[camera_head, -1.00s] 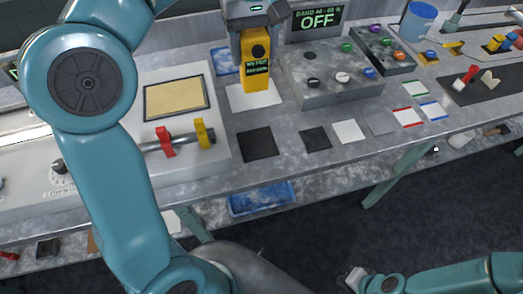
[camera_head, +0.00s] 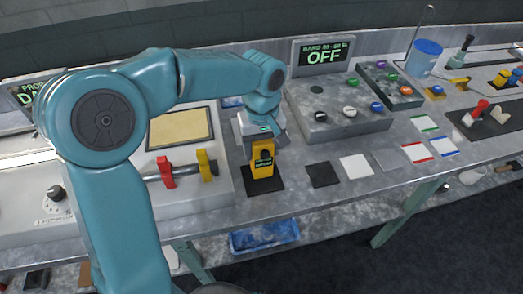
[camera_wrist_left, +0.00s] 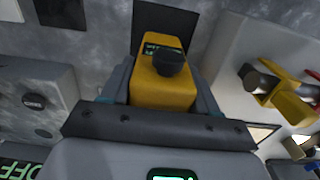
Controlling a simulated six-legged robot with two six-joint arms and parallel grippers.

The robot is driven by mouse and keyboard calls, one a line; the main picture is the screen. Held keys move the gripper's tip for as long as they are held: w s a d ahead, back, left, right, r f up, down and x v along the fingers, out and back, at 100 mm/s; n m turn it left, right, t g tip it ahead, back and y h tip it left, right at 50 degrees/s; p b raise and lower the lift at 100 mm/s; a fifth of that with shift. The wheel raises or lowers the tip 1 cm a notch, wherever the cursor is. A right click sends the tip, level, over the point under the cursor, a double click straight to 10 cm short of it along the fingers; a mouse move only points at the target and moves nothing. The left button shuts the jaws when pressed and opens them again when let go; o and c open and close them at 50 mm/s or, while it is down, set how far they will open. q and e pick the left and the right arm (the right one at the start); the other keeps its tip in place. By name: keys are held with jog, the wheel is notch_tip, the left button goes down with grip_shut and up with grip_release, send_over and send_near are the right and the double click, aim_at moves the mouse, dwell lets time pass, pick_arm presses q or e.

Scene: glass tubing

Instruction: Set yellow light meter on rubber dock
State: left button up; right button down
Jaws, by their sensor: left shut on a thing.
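The yellow light meter (camera_head: 263,168) is upright, with a dark knob and a small green-lit display. My left gripper (camera_head: 262,142) is shut on its upper part. The meter also shows between the fingers in the left wrist view (camera_wrist_left: 165,92). The larger black square pad (camera_head: 249,188), which looks like the rubber dock, lies directly beneath the meter. It also shows beyond the meter in the wrist view (camera_wrist_left: 170,18). I cannot tell whether the meter's base touches the pad or hovers just above it. My right gripper is not in view.
A red (camera_head: 167,171) and yellow (camera_head: 205,165) clamp fixture on a panel stands just left of the pad. A smaller black square (camera_head: 322,174) and a white square (camera_head: 356,166) lie to the right. A grey button box (camera_head: 345,122) stands behind them.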

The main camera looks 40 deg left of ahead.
pick_arm(q)
jog(key=shift+a+f, duration=0.15)
jog(key=shift+f, duration=0.5)
jog(key=o, duration=1.3)
jog(key=shift+f, duration=0.15)
jog(key=shift+c, duration=0.2)
jog(key=shift+r, duration=0.25)
notch_tip(320, 180, up, 12)
jog(key=shift+p, duration=0.55)
